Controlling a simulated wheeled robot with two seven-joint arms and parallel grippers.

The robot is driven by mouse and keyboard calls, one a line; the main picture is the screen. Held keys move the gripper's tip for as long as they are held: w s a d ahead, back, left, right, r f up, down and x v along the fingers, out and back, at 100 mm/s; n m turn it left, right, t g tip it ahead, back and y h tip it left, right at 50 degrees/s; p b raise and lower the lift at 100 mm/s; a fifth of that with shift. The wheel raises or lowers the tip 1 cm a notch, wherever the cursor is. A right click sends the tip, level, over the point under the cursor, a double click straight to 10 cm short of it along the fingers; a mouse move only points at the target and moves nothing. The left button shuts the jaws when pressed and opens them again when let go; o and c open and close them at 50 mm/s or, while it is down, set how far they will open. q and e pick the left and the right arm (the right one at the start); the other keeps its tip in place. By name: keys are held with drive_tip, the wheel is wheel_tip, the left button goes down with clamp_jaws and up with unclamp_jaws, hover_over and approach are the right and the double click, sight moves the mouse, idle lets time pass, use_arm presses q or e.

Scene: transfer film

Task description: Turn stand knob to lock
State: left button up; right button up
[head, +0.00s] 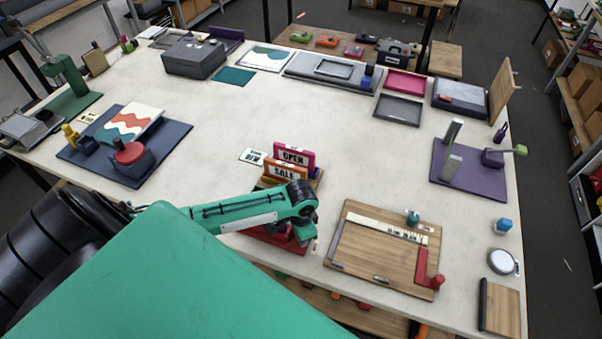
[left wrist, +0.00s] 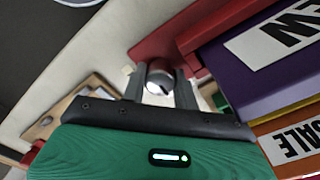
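In the head view my left arm reaches in from the left, and its gripper (head: 309,233) points down at the red stand (head: 262,236) near the table's front edge. The stand holds upright signs, including a pink OPEN sign (head: 295,155) and an orange SALE sign (head: 285,171). In the left wrist view, a small round grey knob (left wrist: 159,77) with a bright face sits between the two grey fingers (left wrist: 161,92), in front of the red stand part (left wrist: 150,52). The fingers straddle the knob closely; whether they press on it is not clear. My right gripper is not in view.
A wooden board (head: 375,250) with a red piece lies right of the stand. A small card (head: 253,156) lies behind the arm. Purple and orange signs (left wrist: 262,72) stand close beside the left fingers in the wrist view.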

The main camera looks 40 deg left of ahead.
use_arm(q)
drive_tip(key=shift+m, duration=0.3)
drive_tip(key=m, duration=0.3)
drive_tip(key=shift+r, duration=0.1)
drive_tip(key=m, duration=0.5)
drive_tip(key=shift+w, duration=0.1)
drive_tip(key=m, duration=0.4)
drive_tip(key=shift+m, duration=2.6)
drive_tip(key=o, duration=0.7)
